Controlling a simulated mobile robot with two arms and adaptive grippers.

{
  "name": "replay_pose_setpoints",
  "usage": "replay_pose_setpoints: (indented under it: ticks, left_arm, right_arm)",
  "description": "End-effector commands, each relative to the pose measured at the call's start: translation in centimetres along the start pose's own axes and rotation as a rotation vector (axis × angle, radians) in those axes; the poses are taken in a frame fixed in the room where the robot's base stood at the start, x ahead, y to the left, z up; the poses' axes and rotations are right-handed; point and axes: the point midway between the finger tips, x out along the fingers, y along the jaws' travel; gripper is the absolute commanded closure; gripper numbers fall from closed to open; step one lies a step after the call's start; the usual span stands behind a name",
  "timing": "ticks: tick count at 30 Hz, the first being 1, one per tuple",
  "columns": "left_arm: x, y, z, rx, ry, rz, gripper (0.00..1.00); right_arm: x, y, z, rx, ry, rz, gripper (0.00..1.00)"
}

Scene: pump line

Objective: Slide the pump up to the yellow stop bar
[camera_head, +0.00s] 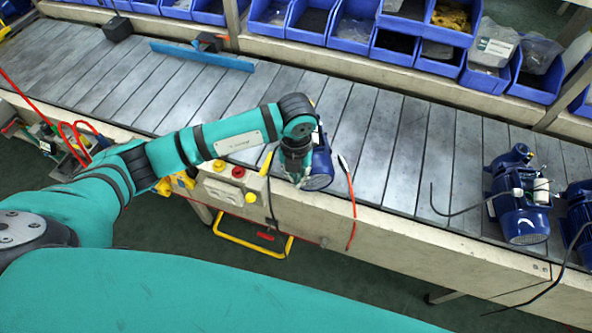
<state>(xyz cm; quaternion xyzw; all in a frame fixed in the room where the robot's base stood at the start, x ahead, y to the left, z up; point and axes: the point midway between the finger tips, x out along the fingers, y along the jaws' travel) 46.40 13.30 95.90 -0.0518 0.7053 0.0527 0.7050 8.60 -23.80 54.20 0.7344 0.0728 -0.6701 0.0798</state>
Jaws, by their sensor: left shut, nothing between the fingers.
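A blue pump (322,166) stands on the slatted conveyor (372,140) near its front edge, partly hidden behind my left arm's wrist. My left gripper (298,180) points down at the pump's left side and is shut with nothing in it. I cannot tell whether it touches the pump. A thin yellow piece (267,162) shows at the conveyor's front edge, left of the gripper; it may be the stop bar, mostly hidden by my arm. My right gripper is out of view.
Two more blue pumps (522,212) (578,208) with black cables stand at the right. A blue bar (202,56) and a black block (117,28) lie at the far left. A control box (232,188) is on the front side. Blue bins (352,30) line the back. The conveyor's middle is clear.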

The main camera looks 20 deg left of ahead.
Motion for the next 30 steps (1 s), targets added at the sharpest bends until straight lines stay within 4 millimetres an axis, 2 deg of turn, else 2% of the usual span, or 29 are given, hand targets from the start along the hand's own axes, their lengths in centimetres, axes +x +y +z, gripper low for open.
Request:
replay_pose_setpoints:
  ticks: [1,21,25,30]
  left_arm:
    - [1.1,0.0,-0.1,0.0,0.001,0.0,1.0]
    - [9.3,0.1,0.1,-0.002,-0.002,0.002,1.0]
    - [10.4,0.1,0.1,-0.002,-0.002,0.003,1.0]
    - [10.9,0.1,0.1,-0.002,-0.003,0.002,1.0]
  right_arm:
    - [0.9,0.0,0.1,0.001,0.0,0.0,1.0]
    - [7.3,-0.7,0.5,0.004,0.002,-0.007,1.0]
    - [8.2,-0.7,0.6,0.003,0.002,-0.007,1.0]
    - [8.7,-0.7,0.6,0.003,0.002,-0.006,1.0]
